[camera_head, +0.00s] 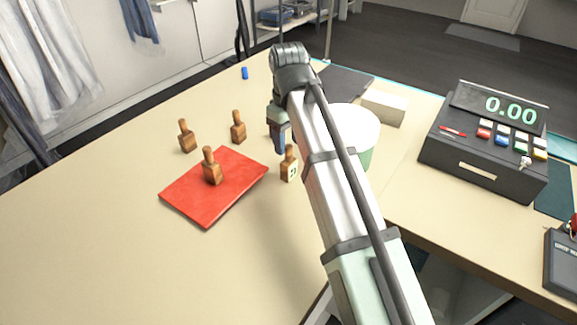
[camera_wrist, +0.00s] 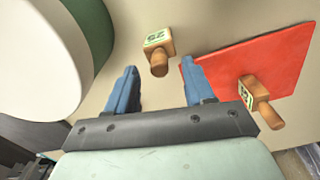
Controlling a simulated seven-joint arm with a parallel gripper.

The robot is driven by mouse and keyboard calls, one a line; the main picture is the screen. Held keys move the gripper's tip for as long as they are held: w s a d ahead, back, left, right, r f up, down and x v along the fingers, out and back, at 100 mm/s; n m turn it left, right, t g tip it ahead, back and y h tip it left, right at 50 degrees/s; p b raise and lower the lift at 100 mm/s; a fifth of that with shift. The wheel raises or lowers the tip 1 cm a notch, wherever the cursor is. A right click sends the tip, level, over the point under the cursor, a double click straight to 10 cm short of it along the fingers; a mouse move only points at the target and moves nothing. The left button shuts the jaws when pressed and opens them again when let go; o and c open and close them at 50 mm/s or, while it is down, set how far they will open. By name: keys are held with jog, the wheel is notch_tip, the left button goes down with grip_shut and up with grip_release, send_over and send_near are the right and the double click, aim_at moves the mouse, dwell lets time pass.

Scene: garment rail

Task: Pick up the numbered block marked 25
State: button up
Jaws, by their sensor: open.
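A wooden stamp-like block (camera_head: 289,165) with a knob handle stands on the table just right of the red mat, with a pale label on its side. In the wrist view, the block (camera_wrist: 157,45) has a label that appears to read 25, upside down. My gripper (camera_wrist: 160,65) is open, its two blue fingers apart. In that view the block's knob shows between and just beyond the fingertips, not gripped. In the head view, my gripper (camera_head: 279,138) is above and slightly left of the block, partly hidden by my arm.
A similar block (camera_head: 212,168) stands on the red mat (camera_head: 190,200); its label shows in the wrist view (camera_wrist: 247,95). Two more blocks (camera_head: 187,137) (camera_head: 238,128) stand behind the mat. A white-topped green cylinder (camera_head: 362,130) is close right of my gripper. A cash register (camera_head: 485,140) stands right.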

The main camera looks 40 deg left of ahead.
aim_at(289, 145)
jog(key=shift+f, duration=2)
jog(key=shift+c, duration=0.4)
grip_shut()
